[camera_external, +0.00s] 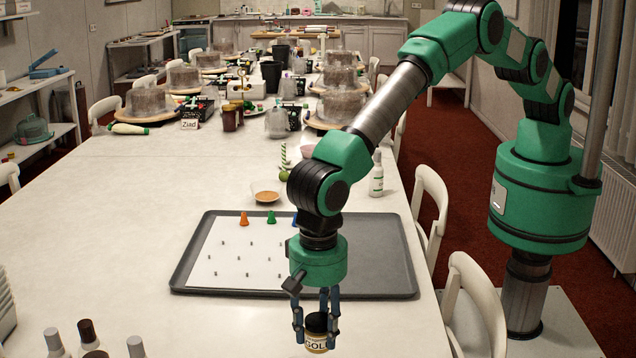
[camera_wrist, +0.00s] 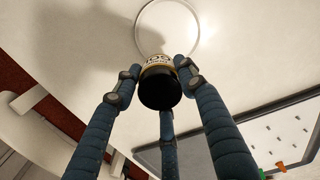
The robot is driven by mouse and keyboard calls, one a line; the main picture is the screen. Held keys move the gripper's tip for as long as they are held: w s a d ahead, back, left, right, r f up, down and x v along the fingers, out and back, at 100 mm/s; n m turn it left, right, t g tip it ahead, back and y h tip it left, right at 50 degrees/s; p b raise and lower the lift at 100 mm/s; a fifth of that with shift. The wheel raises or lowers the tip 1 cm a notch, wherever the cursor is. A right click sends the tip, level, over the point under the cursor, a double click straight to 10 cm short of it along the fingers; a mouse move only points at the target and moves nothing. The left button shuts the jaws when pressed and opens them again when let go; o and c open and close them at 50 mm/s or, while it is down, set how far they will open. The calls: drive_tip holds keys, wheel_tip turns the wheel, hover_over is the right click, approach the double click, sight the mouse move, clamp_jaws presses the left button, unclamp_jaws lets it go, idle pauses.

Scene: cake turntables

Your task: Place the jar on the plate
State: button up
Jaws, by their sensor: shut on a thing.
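My gripper (camera_external: 316,322) is a dark blue three-fingered hand pointing down, shut on a small jar (camera_external: 316,341) with a black lid and a label reading "GOLD". In the wrist view the jar (camera_wrist: 159,62) sits between the fingertips of my gripper (camera_wrist: 158,84), lid towards the camera. A pale round plate (camera_wrist: 167,24) with a thin light rim shows just beyond the jar in that view, partly cut off at the top. I cannot make out this plate in the external view. The gap between the jar and the surface below is unclear.
A grey tray (camera_external: 398,270) with a white dotted sheet and small coloured pegs lies behind my gripper. A small dish (camera_external: 266,197) and a white bottle (camera_external: 376,174) stand beyond it. Several bottles stand at the lower left. The table (camera_external: 120,230) left of the tray is clear.

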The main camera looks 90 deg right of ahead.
sight(318, 344)
idle(0.4)
drive_tip(key=shift+f+b, duration=0.4)
drive_tip(key=shift+f, duration=1.35)
drive_tip(key=shift+f, duration=0.3)
drive_tip(key=o, duration=1.2)
wheel_tip(318, 344, up, 13)
drive_tip(key=shift+f+p, duration=0.15)
drive_tip(key=shift+p, duration=0.85)
